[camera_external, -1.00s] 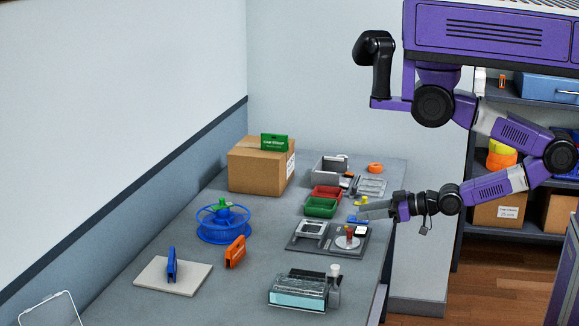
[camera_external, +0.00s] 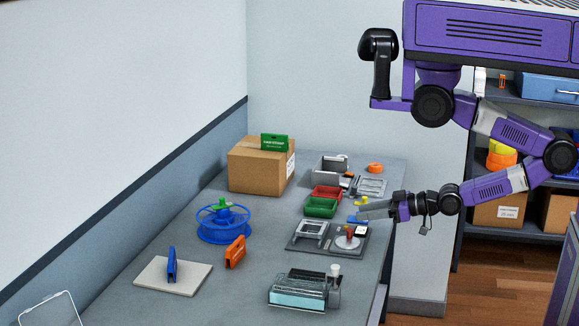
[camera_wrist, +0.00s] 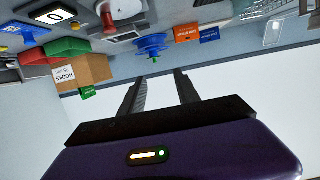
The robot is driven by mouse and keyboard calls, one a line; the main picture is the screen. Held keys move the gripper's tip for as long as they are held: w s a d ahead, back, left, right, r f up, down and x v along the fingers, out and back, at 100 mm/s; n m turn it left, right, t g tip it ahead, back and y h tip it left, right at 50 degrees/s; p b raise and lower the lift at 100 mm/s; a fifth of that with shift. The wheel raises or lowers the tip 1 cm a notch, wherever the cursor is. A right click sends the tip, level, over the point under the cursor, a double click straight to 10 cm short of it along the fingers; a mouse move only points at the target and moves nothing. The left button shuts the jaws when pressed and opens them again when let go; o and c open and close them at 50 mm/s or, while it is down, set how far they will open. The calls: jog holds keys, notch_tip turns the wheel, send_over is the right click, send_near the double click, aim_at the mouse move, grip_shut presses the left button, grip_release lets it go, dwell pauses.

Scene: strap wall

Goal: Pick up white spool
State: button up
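A small pale round piece (camera_external: 335,270) sits at the right end of the clear-topped case near the front of the bench; it may be the white spool, but it is too small to be sure. My gripper (camera_external: 364,210) is stretched out over the bench's right edge, beyond that piece and apart from it. In the wrist view my gripper (camera_wrist: 160,75) has its two fingers spread with nothing between them. I cannot make out a white spool clearly in the wrist view.
The bench (camera_external: 120,306) holds the clear-topped case (camera_external: 298,298), a blue reel (camera_external: 224,236), an orange holder (camera_external: 235,252), a grey tray with a red-knobbed disc (camera_external: 347,242), red and green bins (camera_external: 320,208) and a cardboard box (camera_external: 256,172).

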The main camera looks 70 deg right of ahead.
jog(key=shift+o, duration=1.1)
